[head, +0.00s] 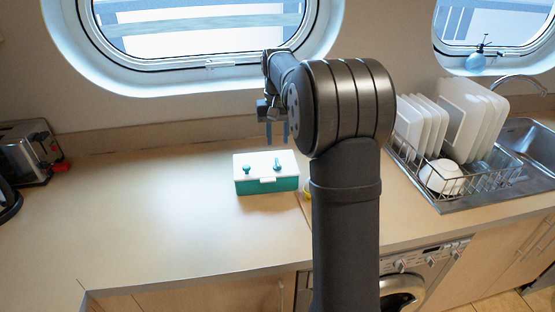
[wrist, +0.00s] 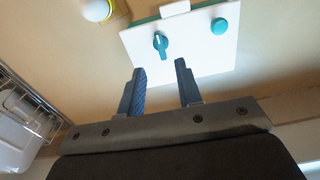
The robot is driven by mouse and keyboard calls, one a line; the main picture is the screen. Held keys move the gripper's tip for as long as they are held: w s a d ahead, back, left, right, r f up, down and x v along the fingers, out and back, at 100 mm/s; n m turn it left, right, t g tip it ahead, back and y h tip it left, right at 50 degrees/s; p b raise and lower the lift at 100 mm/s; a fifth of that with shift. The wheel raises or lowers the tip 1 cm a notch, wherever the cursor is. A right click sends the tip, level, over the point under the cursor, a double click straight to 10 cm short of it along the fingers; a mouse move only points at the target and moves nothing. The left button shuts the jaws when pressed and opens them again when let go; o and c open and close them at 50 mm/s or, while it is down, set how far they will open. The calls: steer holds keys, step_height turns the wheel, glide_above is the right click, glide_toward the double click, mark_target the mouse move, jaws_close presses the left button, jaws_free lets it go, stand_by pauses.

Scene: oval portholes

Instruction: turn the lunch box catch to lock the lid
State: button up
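The lunch box (head: 267,184) stands on the counter, with a teal body and a white lid (head: 262,159) that lies closed on top. A teal catch (head: 277,166) with a raised lever is on the lid's right part, and a round teal knob (head: 247,170) is on its left part. In the wrist view the catch (wrist: 160,43) is left of the knob (wrist: 219,26). My gripper (head: 277,132) is above the far side of the box, pointing down. In the wrist view its two blue fingers (wrist: 161,77) are apart with nothing between them, short of the catch.
A yellow item with a white top (wrist: 98,10) stands close beside the box, mostly hidden by my arm in the head view. A dish rack (head: 440,170) with plates and the sink are at right. A toaster (head: 28,152) is far left. The counter (head: 150,210) left of the box is clear.

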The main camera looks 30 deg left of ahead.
mark_target(277, 163)
step_height(277, 163, down, 9)
steer(key=shift+r, duration=0.15)
jaws_close()
